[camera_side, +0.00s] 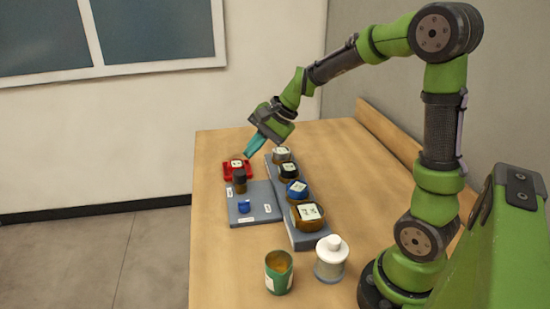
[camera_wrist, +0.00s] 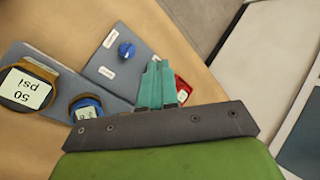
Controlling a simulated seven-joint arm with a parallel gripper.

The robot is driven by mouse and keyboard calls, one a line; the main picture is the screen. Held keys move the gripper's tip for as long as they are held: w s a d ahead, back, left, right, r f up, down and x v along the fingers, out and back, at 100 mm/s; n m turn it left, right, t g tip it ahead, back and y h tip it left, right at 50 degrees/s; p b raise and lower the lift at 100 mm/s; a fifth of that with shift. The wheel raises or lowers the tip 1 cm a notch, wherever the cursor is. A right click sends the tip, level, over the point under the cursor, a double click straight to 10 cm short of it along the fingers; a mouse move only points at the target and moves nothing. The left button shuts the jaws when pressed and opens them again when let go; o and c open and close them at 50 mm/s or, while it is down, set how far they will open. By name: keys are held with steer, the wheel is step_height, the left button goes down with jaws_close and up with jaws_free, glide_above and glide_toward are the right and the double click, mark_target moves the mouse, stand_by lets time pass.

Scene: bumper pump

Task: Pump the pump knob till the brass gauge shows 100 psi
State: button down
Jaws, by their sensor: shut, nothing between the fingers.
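The brass gauge (camera_side: 307,214) is the nearest in a row of gauges. In the wrist view the brass gauge (camera_wrist: 28,88) reads 50 psi, upside down. A dark round knob (camera_side: 240,177) stands upright at the far end of a grey panel (camera_side: 262,215); it looks like the pump knob, but its label is unreadable. In the wrist view my fingers seem to hide it. The fingers (camera_wrist: 157,80) are together in the wrist view.
A blue knob (camera_side: 245,207) sits on the panel's near part. Blue (camera_side: 296,188), black (camera_side: 288,171) and white (camera_side: 282,154) gauges line the right. A green can (camera_side: 279,277) and white bottle (camera_side: 331,265) stand in front.

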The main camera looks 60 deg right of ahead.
mark_target(243, 173)
steer(key=w+d+m+t, duration=0.2)
steer(key=w+d+m, duration=0.2)
steer(key=w+m, duration=0.2)
steer(key=shift+w+d+r, duration=0.15)
steer(key=shift+w+r, duration=0.1)
steer(key=shift+w, duration=0.6)
steer(key=shift+f, duration=0.15)
steer(key=shift+f, duration=4.3)
steer(key=shift+f, duration=0.1)
steer(key=shift+f, duration=0.3)
